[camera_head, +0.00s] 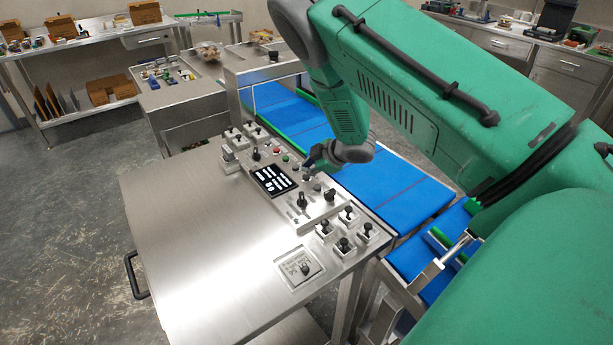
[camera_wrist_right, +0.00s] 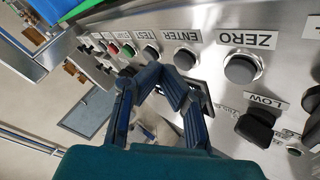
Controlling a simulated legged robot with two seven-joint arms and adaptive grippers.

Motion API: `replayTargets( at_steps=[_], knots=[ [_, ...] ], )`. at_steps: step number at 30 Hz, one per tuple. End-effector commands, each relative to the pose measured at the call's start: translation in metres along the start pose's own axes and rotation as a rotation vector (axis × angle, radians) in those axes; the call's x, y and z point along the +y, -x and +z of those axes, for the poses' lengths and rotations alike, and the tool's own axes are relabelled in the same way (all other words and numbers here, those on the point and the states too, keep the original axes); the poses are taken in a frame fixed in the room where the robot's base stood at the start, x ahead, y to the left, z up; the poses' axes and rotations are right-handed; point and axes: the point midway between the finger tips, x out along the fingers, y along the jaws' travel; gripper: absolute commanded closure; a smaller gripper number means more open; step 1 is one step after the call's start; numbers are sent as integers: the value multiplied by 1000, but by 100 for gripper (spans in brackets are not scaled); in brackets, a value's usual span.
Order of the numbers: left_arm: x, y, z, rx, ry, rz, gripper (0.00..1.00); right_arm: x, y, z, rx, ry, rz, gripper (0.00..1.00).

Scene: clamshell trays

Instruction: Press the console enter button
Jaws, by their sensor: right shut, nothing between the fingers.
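The console (camera_head: 200,215) is a steel panel with a dark display (camera_head: 272,179) and a row of buttons. In the right wrist view the enter button (camera_wrist_right: 185,58) is a round dark grey cap in a metal ring, below an upside-down ENTER label. My right gripper (camera_wrist_right: 158,72) is shut and empty. In that view its dark blue fingertips appear just left of and below the enter button; whether they touch the panel is unclear. In the head view the right gripper (camera_head: 312,160) is at the button row, partly hiding it. My left gripper is not in view.
Beside the enter button are the zero button (camera_wrist_right: 242,67) and the test button (camera_wrist_right: 150,53), with green (camera_wrist_right: 128,50) and red (camera_wrist_right: 112,47) buttons farther left. A black LOW knob (camera_wrist_right: 257,127) stands out from the panel. A blue conveyor (camera_head: 385,190) runs behind the console.

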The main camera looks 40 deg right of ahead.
Motion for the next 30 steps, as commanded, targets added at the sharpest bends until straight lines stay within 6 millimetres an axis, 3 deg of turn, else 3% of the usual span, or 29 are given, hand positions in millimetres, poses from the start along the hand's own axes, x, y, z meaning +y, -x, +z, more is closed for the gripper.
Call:
replayTargets(
  at_steps=[30],
  knots=[
    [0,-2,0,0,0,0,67,-9,-5,-3,0,1,0,100]
  ],
)
